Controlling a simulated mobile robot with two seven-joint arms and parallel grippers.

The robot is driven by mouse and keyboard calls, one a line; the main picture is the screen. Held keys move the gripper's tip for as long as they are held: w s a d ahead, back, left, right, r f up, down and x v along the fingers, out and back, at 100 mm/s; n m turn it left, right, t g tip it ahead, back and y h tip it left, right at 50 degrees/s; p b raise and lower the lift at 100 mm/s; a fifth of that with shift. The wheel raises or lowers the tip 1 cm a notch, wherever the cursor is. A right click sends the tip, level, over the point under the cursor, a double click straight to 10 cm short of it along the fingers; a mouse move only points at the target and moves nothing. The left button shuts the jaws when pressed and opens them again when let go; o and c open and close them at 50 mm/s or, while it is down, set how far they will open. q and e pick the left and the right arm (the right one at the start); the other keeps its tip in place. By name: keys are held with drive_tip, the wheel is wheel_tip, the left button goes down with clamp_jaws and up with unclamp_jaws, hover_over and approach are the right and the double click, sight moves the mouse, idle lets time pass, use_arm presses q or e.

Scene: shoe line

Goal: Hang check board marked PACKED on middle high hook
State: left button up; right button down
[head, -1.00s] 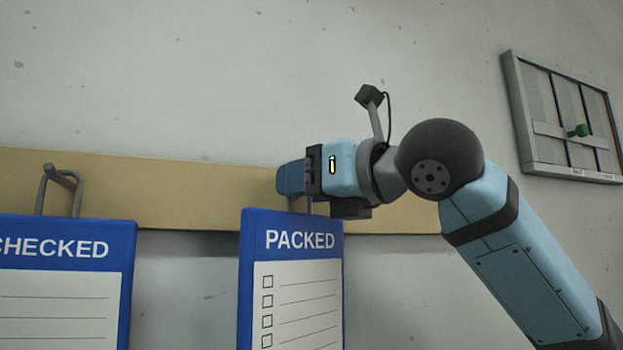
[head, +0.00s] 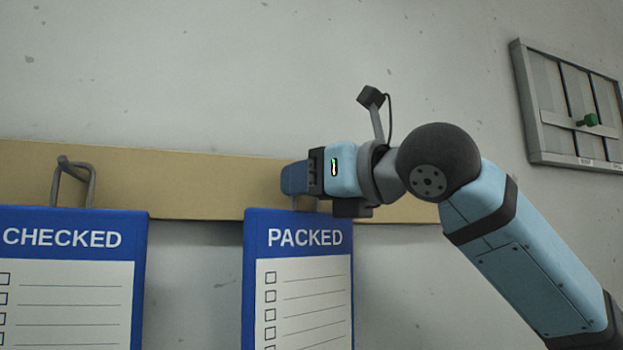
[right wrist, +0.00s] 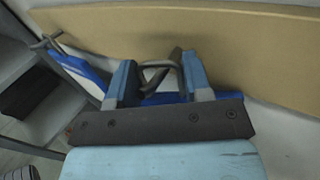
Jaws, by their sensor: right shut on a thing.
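The blue check board marked PACKED (head: 304,237) hangs upright below my right gripper (head: 293,178) in the head view, in front of the tan rail (head: 200,180). In the right wrist view my right gripper (right wrist: 160,80) has its blue fingers on either side of a grey metal loop (right wrist: 160,72) at the top of the blue board. The gripper is shut on the board at this top part. My left gripper is out of view.
A blue board marked CHECKED (head: 70,238) hangs to the left at a grey hook (head: 70,175) on the rail. A grey wall panel with a green knob (head: 588,120) is at the upper right. The wall between the boards is bare.

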drive_tip(key=shift+w+f, duration=0.1)
drive_tip(key=shift+w, duration=0.05)
drive_tip(key=c, duration=0.8)
unclamp_jaws()
drive_tip(key=shift+c, duration=0.2)
drive_tip(key=o, duration=0.4)
drive_tip(key=shift+w+f, duration=0.1)
drive_tip(key=shift+w, duration=0.1)
drive_tip(key=shift+c, duration=0.2)
drive_tip(key=shift+w, duration=0.1)
drive_tip(key=shift+s+d, duration=0.1)
drive_tip(key=shift+s, duration=0.1)
drive_tip(key=b+v, duration=0.4)
drive_tip(key=v, duration=0.9)
drive_tip(key=shift+s+d, duration=0.15)
drive_tip(key=shift+s, duration=0.1)
